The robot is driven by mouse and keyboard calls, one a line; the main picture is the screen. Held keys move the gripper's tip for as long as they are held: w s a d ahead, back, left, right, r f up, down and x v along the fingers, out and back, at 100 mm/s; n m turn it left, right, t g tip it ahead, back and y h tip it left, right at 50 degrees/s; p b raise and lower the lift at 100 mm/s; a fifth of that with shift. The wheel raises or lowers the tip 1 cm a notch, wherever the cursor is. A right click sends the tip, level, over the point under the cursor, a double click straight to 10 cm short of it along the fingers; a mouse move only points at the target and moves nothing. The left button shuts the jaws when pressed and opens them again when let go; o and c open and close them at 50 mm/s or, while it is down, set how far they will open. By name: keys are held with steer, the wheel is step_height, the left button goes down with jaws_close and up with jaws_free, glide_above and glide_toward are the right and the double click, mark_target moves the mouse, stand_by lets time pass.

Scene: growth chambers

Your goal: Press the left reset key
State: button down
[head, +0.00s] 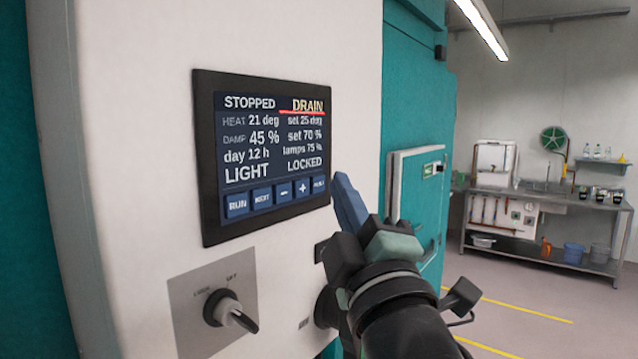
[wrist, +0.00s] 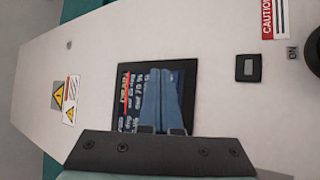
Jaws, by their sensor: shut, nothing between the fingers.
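The control screen (head: 264,152) is set in a white panel in the head view and reads STOPPED, DRAIN and LOCKED. A row of blue keys, RUN (head: 237,204) at its left end, lies along its bottom. My gripper (head: 342,180) is shut and empty, its blue fingers pointing up just right of the screen's lower right corner. In the wrist view the shut fingers (wrist: 164,75) cover part of the screen (wrist: 128,97). A small dark rectangular key (wrist: 248,68) sits on the panel to their right. I can read no reset label on any key.
A rotary switch (head: 222,308) with a black handle sits below the screen. A teal cabinet (head: 418,120) stands to the right. A steel bench (head: 560,255) is at the far right, with open floor (head: 510,320) before it. Warning labels (wrist: 66,100) are on the panel.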

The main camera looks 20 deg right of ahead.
steer(key=shift+w+a, duration=0.1)
stand_by(0.7)
steer(key=shift+w+a, duration=0.2)
steer(key=shift+w, duration=0.05)
steer(key=shift+w+a, duration=0.2)
steer(key=shift+w, duration=0.05)
stand_by(0.7)
steer(key=shift+s+d+b, duration=0.1)
steer(key=shift+b, duration=0.3)
steer(key=shift+s+d, duration=0.35)
steer(key=shift+s, duration=0.15)
steer(key=shift+b, duration=0.3)
steer(key=s+d+b, duration=0.1)
steer(key=s, duration=0.1)
steer(key=s+d+b, duration=0.1)
steer(key=s+d, duration=0.1)
stand_by(0.4)
